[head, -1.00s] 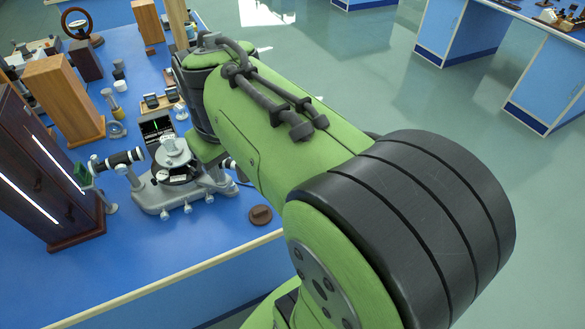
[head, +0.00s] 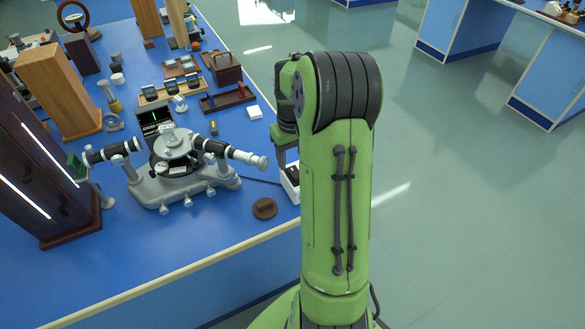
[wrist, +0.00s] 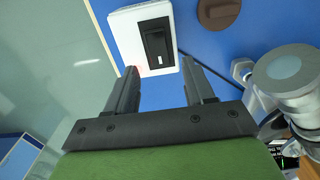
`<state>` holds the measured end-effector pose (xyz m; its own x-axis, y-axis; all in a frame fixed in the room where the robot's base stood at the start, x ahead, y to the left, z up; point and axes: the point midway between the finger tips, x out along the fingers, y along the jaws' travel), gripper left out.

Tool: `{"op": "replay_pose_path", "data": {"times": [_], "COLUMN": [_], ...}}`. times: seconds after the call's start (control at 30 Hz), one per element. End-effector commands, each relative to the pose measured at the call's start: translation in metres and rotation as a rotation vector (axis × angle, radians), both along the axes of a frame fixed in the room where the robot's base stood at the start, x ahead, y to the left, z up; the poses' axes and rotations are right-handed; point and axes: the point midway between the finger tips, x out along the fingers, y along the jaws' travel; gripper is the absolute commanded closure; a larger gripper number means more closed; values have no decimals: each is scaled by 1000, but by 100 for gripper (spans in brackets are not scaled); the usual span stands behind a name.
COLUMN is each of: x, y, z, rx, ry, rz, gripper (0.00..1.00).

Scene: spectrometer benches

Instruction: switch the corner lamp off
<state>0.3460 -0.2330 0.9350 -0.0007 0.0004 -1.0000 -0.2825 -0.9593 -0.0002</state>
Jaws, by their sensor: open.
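A white switch box with a black rocker (wrist: 157,45) lies on the blue bench in the wrist view, just beyond my fingertips. In the head view the white box (head: 291,185) shows partly behind my arm at the bench's right edge. My gripper (wrist: 161,75) is open and empty, its two fingers apart and pointing at the box's near edge. A small reddish glow shows on the box by the left fingertip. I cannot tell from these views whether the fingers touch it. A dark cord runs from the box's side. I cannot tell which thing is the corner lamp.
A grey spectrometer (head: 180,165) stands left of my arm, its eyepiece tube reaching toward it. A brown disc (head: 264,208) lies near the front edge. A dark wooden cabinet (head: 45,200) with lit strips stands at the left.

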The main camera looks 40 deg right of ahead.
Motion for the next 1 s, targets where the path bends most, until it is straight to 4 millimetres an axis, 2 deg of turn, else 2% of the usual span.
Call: {"op": "replay_pose_path", "data": {"times": [0.03, 0.13, 0.47, 0.8, 0.83, 1.0], "x": [0, 0, 0, 0, 0, -2], "y": [1, 0, 0, 0, 0, -1], "z": [-13, -26, -31, -31, -31, -33], "rx": [2, 1, -1, -1, -1, -15], "ry": [1, 1, -1, -1, -1, -37], "rz": [0, 0, 0, 0, 0, 0], "gripper": [47, 47, 47, 97, 100, 100]}}
